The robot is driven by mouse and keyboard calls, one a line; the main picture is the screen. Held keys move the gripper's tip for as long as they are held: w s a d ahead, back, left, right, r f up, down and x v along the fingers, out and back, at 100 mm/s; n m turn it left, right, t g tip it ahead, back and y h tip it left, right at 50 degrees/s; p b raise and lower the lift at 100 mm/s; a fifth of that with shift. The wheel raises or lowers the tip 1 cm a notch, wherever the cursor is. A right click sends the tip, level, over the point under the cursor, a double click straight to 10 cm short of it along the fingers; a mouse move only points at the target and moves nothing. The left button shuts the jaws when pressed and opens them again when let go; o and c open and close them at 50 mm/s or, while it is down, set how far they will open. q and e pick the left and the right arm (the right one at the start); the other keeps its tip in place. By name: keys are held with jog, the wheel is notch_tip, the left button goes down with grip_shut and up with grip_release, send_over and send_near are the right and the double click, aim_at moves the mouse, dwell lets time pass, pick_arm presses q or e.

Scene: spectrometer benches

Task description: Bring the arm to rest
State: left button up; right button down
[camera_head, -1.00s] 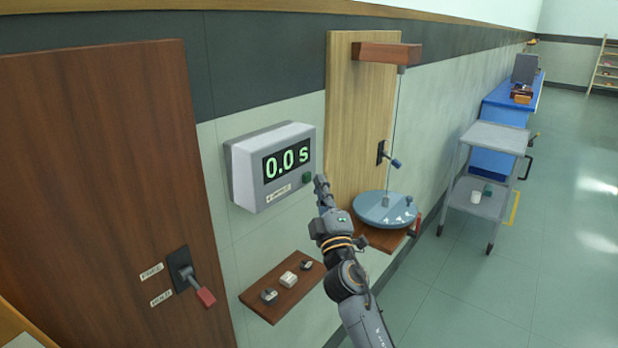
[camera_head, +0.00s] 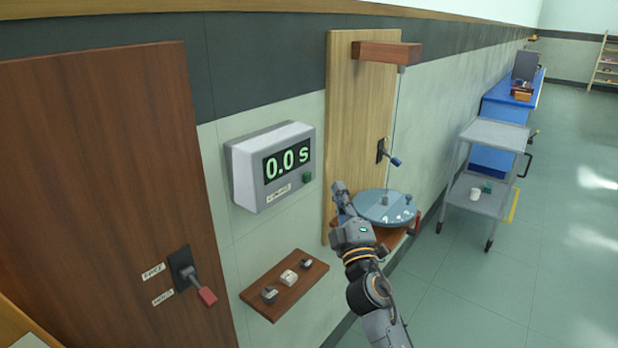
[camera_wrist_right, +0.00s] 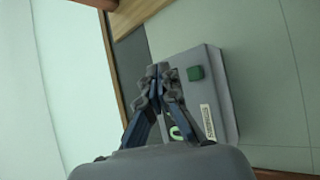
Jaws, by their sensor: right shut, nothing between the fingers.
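My right gripper (camera_head: 340,190) is shut and empty in the head view. It is raised in front of the wall, just left of the blue-grey disc (camera_head: 384,208) and below and right of the grey timer box (camera_head: 248,172). In the right wrist view the closed fingers (camera_wrist_right: 160,72) cover part of the timer box (camera_wrist_right: 222,110). The timer reads 0.0 s and has a green button (camera_head: 307,177), which also shows in the wrist view (camera_wrist_right: 195,72). My left gripper is not in view.
A small wooden shelf (camera_head: 284,298) with small parts is on the wall below the timer. A dark wood panel (camera_head: 100,180) with a red-handled lever (camera_head: 207,296) stands left. A grey trolley (camera_head: 495,134) and blue bench (camera_head: 491,162) stand right.

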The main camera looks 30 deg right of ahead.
dwell(0.7)
jog(key=s+a+f+m+g, duration=0.2)
jog(key=s+f+m+g, duration=0.15)
jog(key=f, duration=0.35)
jog(key=s+a+f+m+g+y, duration=0.1)
jog(key=s+f+m+g, duration=0.15)
jog(key=s+f, duration=0.35)
jog(key=s+a+f+m+g, duration=0.2)
jog(key=s+f+g, duration=0.15)
jog(key=f, duration=0.45)
jog(key=s+a+f+g+y, duration=0.35)
jog(key=s+a+f, duration=0.2)
jog(key=s, duration=0.35)
jog(key=s+a+f+g+y, duration=0.3)
jog(key=s+a+f+g, duration=0.3)
jog(key=s, duration=0.4)
notch_tip(320, 180, down, 26)
jog(key=s, duration=0.2)
jog(key=s+d+f+g, duration=0.2)
jog(key=s+f, duration=1.3)
jog(key=s, duration=0.1)
jog(key=shift+s+h, duration=0.25)
jog(key=shift+h, duration=0.1)
